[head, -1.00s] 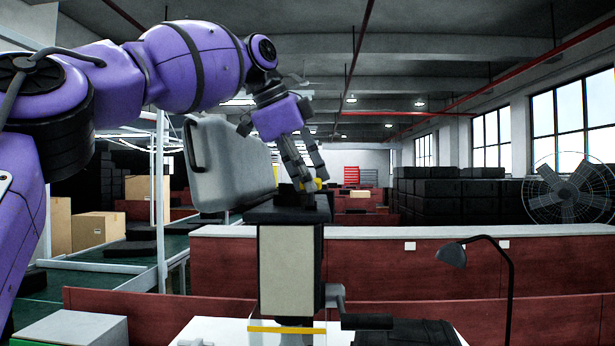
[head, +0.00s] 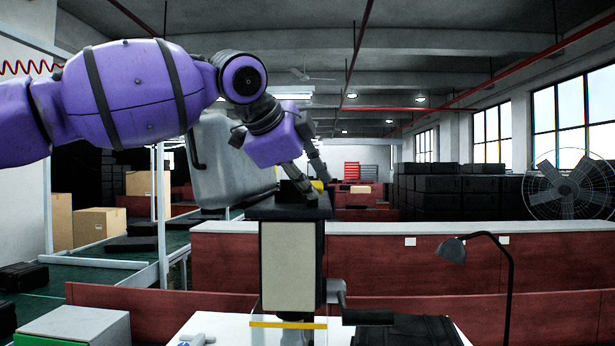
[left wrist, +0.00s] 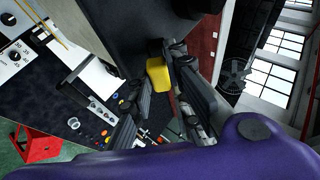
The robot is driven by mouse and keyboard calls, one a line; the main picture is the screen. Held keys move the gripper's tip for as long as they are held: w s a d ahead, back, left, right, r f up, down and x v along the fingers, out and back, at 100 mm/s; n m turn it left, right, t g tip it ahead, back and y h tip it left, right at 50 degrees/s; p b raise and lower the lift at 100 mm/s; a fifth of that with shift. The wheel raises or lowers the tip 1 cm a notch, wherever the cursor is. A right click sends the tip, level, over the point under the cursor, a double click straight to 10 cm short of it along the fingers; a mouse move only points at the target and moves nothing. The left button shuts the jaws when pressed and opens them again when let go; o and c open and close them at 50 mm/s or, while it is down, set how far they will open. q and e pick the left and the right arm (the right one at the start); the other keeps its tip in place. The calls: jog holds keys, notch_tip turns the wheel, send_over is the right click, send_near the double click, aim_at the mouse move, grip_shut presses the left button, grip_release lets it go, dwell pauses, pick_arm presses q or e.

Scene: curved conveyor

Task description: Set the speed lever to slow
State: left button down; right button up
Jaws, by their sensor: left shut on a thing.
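The speed lever's yellow knob (head: 318,185) shows at the top of a dark box (head: 288,210) on a column with a pale front. My left gripper (head: 308,181) reaches down to it from the upper left, and its fingers partly hide the knob. In the left wrist view the yellow knob (left wrist: 158,73) lies between the two dark fingers of the left gripper (left wrist: 157,88), which is shut on it. The lever's shaft and any speed marks are not clear. My right gripper is not in view.
A grey case-like panel (head: 225,165) stands close behind the left wrist. Red-brown partitions (head: 415,265) cross behind the column. A desk lamp (head: 453,250) stands at the right. A white table (head: 225,325) lies below, and cardboard boxes (head: 98,228) are at the left.

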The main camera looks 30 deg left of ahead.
pick_arm(q)
jog(key=shift+s+d+t, duration=0.1)
jog(key=shift+t, duration=0.2)
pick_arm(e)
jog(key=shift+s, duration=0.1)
pick_arm(q)
jog(key=shift+f, duration=0.1)
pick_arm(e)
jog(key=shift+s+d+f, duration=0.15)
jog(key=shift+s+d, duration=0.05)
pick_arm(q)
jog(key=c, duration=1.6)
grip_release()
jog(key=shift+c, duration=0.2)
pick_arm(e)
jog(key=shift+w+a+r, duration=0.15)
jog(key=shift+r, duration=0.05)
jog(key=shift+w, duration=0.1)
pick_arm(q)
jog(key=v, duration=1.2)
